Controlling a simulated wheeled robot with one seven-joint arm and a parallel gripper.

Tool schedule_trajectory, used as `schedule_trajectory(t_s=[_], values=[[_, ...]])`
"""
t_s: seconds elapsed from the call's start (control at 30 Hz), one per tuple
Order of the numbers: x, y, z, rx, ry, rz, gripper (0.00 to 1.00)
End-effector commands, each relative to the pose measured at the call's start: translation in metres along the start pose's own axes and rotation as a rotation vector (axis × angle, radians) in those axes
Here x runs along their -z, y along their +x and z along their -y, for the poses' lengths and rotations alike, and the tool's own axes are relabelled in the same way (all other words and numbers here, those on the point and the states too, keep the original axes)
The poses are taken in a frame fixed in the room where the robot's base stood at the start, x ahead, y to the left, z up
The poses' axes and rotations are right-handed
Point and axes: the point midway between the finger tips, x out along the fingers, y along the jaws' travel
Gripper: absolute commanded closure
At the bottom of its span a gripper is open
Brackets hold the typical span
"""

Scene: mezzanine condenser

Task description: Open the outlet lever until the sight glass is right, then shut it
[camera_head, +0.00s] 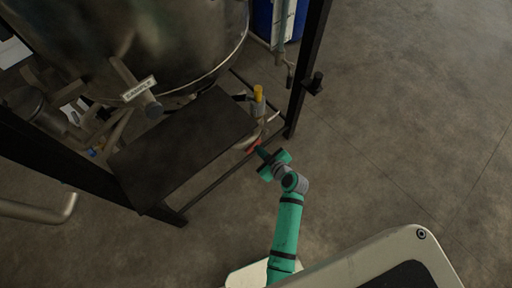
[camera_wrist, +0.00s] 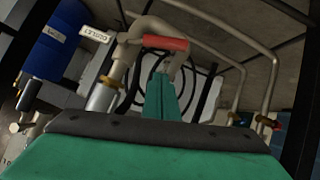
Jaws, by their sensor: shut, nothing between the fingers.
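The outlet lever has a red grip, which shows in the wrist view (camera_wrist: 165,43) running nearly level beside a bent metal pipe. A white tag (camera_wrist: 95,34) reading OUTLET hangs to its left. In the head view the red grip (camera_head: 253,146) is a small patch near the platform's corner. My gripper (camera_wrist: 161,78) is shut and empty, its green fingers pointing at the grip from just below it in the picture. I cannot tell whether they touch. In the head view my gripper (camera_head: 262,152) is beside the red patch. I cannot make out the sight glass in either view.
A large metal vessel (camera_head: 150,40) with a SAMPLE tag (camera_head: 139,88) stands above a dark platform (camera_head: 185,145). A yellow-topped fitting (camera_head: 258,93) rises by its corner. A black post (camera_head: 305,70) and blue drum (camera_wrist: 55,42) are close by. Floor at right is clear.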

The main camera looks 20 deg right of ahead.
Motion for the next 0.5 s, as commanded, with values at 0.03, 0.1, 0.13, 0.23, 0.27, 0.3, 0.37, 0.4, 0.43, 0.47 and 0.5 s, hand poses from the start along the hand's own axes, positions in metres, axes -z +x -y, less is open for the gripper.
schedule_trajectory(t_s=[0.03,0.1,0.13,0.23,0.27,0.3,0.37,0.4,0.43,0.47,0.5], values=[[0.000,0.011,0.000,0.001,0.000,0.000,1.00],[0.000,0.024,0.000,0.001,0.001,0.000,1.00],[0.001,0.029,0.000,0.002,0.001,-0.001,1.00],[-0.005,0.044,0.000,0.001,0.003,0.002,1.00],[-0.008,0.047,0.000,0.001,0.002,0.002,1.00],[-0.012,0.051,0.000,0.001,0.003,0.002,1.00],[-0.017,0.056,0.000,0.000,0.002,0.001,1.00],[-0.020,0.058,0.000,0.000,0.003,0.001,1.00],[-0.022,0.060,0.000,0.000,0.002,0.001,1.00],[-0.024,0.062,0.000,0.000,0.002,0.002,1.00],[-0.025,0.063,0.000,0.000,0.001,0.001,1.00]])
